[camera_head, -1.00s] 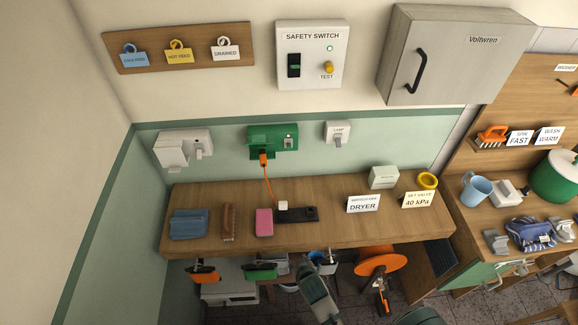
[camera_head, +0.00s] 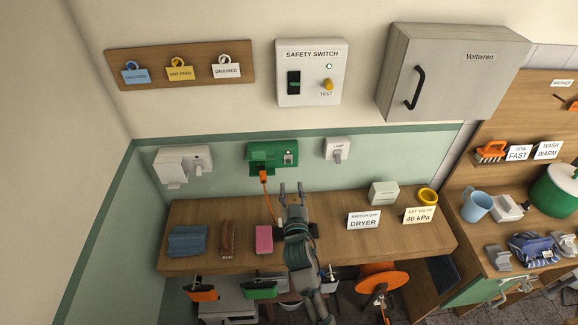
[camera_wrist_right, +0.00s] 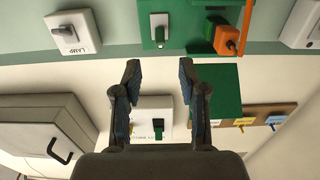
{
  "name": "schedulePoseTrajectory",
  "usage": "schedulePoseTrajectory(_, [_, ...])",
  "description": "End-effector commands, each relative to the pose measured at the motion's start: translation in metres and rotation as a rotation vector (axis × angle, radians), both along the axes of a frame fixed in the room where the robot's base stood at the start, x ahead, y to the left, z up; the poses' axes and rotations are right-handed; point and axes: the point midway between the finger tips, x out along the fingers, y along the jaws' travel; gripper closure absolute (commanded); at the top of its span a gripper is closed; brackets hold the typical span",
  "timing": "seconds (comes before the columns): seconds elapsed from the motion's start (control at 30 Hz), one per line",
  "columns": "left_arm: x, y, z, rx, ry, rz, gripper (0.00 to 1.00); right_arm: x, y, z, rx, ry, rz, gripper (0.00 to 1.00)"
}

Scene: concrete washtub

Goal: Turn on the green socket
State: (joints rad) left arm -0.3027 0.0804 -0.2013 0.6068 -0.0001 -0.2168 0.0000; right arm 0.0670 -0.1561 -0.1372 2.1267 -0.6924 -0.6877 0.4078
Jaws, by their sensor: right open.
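The green socket (camera_head: 262,156) is on the wall above the wooden counter, with an orange plug (camera_head: 263,175) in its left part and a small white switch (camera_head: 288,158) at its right. In the right wrist view the socket (camera_wrist_right: 185,22) shows upside down at the top, beyond the fingertips, with its switch (camera_wrist_right: 158,34) and the orange plug (camera_wrist_right: 226,40). My right gripper (camera_head: 291,188) is open and empty, below and in front of the socket's right part, apart from it. The wrist view also shows its spread fingers (camera_wrist_right: 159,70). My left gripper is not in view.
A lamp switch (camera_head: 337,149) is right of the socket and a grey-white socket (camera_head: 183,162) left. The safety switch box (camera_head: 311,73) is above. The counter (camera_head: 205,258) holds a pink block (camera_head: 264,238), a dryer sign (camera_head: 364,219) and a yellow ring (camera_head: 427,196). An orange cord hangs from the plug.

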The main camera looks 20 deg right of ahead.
Motion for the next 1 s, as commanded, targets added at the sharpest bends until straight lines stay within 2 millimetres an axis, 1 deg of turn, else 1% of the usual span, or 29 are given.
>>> schedulePoseTrajectory(0.03, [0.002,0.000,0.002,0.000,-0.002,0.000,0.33,0.013,-0.004,0.002,-0.002,-0.001,-0.001,0.58])
schedulePoseTrajectory(0.2, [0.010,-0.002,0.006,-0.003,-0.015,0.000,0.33,0.051,-0.014,0.001,-0.002,0.001,-0.001,0.58])
schedulePoseTrajectory(0.3, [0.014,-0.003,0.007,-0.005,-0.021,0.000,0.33,0.069,-0.020,0.001,-0.002,0.001,-0.001,0.58])
schedulePoseTrajectory(0.4, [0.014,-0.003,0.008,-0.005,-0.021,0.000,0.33,0.083,-0.023,0.000,-0.001,0.001,0.000,0.58])
schedulePoseTrajectory(0.5, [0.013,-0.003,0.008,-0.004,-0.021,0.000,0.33,0.091,-0.026,0.000,-0.001,0.001,0.000,0.58])
schedulePoseTrajectory(0.6, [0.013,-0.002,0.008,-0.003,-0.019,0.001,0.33,0.096,-0.027,0.000,-0.001,0.001,0.000,0.58])
schedulePoseTrajectory(0.87, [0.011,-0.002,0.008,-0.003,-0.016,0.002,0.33,0.097,-0.027,0.000,0.000,0.001,0.000,0.58])
schedulePoseTrajectory(0.97, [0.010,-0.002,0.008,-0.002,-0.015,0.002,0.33,0.097,-0.027,-0.001,0.001,0.002,0.000,0.81])
schedulePoseTrajectory(1.0, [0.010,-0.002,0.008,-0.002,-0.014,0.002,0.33,0.097,-0.027,-0.001,0.001,0.002,0.000,0.91])
